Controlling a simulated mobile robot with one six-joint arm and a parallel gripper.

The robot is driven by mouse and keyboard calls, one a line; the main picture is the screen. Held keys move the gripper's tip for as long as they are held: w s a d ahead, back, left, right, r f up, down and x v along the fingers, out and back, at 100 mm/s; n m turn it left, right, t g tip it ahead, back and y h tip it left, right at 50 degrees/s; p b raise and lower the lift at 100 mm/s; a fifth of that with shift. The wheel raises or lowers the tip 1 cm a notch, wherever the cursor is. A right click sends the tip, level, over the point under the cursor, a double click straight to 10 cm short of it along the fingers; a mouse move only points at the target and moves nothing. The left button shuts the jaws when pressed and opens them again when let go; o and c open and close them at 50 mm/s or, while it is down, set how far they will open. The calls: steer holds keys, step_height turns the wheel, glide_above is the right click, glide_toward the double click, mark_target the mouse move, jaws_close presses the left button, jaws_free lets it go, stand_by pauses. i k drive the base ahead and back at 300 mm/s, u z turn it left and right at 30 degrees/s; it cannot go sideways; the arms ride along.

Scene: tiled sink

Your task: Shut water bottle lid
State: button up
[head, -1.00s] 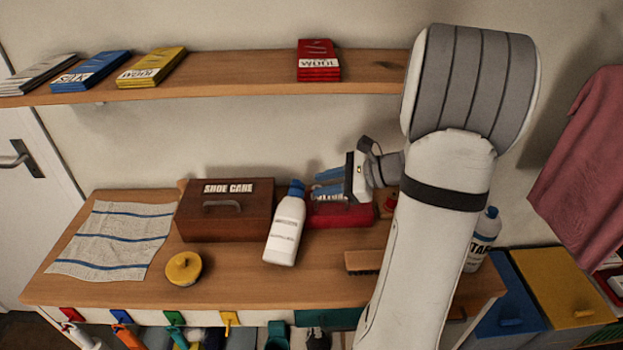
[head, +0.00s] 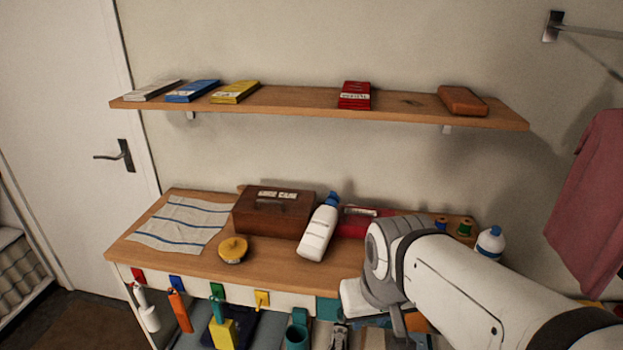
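A white bottle with a blue top (head: 318,230) stands on the wooden bench, in front of the shoe care box, and looks tilted in this view. A second white bottle with a blue top (head: 490,242) is at the bench's right end, partly behind my arm. At this size I cannot tell whether either lid is open or shut. My gripper (head: 362,300) is low at the bench's front edge, to the right of and nearer than the first bottle. Its fingers are not clear, so I cannot see whether they are open.
A brown shoe care box (head: 273,212), a red box (head: 352,222), a yellow round tin (head: 233,250) and a striped cloth (head: 180,224) lie on the bench. A wall shelf (head: 300,106) runs above. Tools hang along the front edge. My arm covers the bench's right front.

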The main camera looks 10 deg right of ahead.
mark_target(333, 196)
steer(key=z, duration=0.4)
steer(key=k, duration=1.1)
steer(key=u, duration=0.05)
steer(key=i, duration=1.75)
steer(key=z, duration=0.7)
